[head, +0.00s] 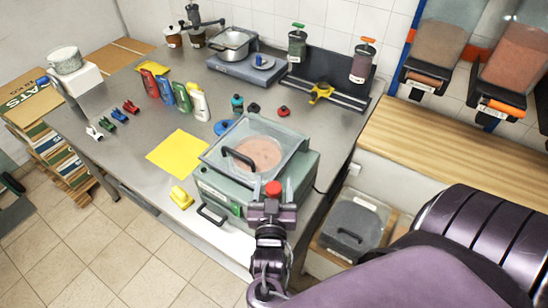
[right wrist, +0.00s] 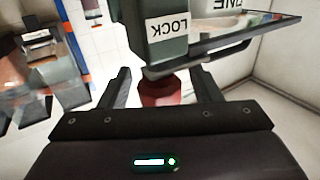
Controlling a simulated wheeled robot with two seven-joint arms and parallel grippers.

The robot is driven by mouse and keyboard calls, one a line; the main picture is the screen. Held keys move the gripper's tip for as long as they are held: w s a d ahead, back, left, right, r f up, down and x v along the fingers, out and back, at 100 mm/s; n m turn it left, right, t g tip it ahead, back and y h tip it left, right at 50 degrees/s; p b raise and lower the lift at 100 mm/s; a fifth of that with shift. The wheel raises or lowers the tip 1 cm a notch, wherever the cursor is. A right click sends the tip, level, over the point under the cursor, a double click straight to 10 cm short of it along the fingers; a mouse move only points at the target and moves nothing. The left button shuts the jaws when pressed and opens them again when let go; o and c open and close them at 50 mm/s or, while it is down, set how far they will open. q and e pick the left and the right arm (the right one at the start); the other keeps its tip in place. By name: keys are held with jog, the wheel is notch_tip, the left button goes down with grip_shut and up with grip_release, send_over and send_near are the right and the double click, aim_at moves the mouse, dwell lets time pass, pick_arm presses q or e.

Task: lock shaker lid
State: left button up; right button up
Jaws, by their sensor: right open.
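The shaker (head: 222,193) is a green box near the front right corner of the steel table. Its clear lid (head: 285,127) with a black handle (head: 238,158) lies over the top, with pinkish contents beneath. A red knob (head: 273,188) is at the shaker's front right corner. My right gripper (head: 273,197) is open at this knob. In the right wrist view the red knob (right wrist: 162,93) shows between the open fingers (right wrist: 157,88), below a white LOCK label (right wrist: 167,27). Whether the fingers touch it, I cannot tell. My left gripper is out of view.
A yellow sheet (head: 178,154) and a yellow object (head: 181,197) lie left of the shaker. Bottles (head: 182,97), clips (head: 108,124) and small jars stand farther back. A grey bin (head: 352,225) stands below right. Dispensers (head: 435,45) hang at upper right.

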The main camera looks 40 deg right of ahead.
aim_at(273, 197)
jog(key=b+v, duration=0.2)
jog(key=v, duration=0.4)
jog(key=shift+s+a, duration=0.25)
jog(key=shift+s, duration=0.1)
